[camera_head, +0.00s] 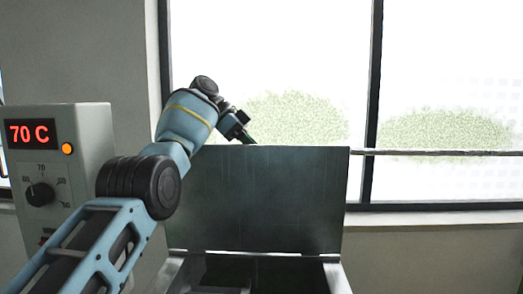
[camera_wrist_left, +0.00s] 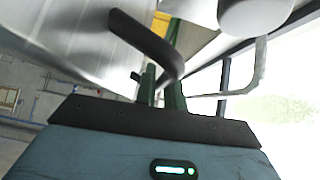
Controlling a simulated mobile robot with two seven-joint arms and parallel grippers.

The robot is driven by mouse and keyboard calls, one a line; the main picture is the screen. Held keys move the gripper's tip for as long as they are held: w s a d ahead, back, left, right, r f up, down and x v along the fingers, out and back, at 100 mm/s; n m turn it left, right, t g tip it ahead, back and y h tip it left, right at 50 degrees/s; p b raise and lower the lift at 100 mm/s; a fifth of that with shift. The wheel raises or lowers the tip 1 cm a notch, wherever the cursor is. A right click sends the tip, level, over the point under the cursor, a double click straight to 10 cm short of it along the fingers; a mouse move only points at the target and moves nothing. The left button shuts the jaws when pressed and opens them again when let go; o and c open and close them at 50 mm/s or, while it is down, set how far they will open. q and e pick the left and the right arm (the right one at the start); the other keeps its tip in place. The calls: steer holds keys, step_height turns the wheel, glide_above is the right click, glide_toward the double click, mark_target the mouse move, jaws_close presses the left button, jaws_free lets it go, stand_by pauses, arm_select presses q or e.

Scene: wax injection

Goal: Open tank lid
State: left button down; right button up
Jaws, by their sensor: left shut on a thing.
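The tank lid (camera_head: 258,200) is a dark metal panel that stands about upright at the back of the tank (camera_head: 335,275). The tank's dark opening shows below it. My left arm reaches up and over the lid's upper left edge. My left gripper (camera_head: 247,137) is at the top edge of the lid, with its fingertips partly hidden behind it. In the left wrist view, the green fingers (camera_wrist_left: 160,90) are shut on the black curved lid handle (camera_wrist_left: 150,45), beside the pale lid surface (camera_wrist_left: 75,35). My right gripper is not in view.
A grey control box (camera_head: 75,150) with a red 70 C display and a knob stands at the left, near my left arm. A thin horizontal bar (camera_head: 435,153) runs right from the lid's top. Windows are behind. The space right of the lid looks free.

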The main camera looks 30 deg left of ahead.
arm_select(q)
steer(key=shift+f, duration=0.1)
stand_by(0.3)
steer(key=c, duration=1.5)
jaws_free()
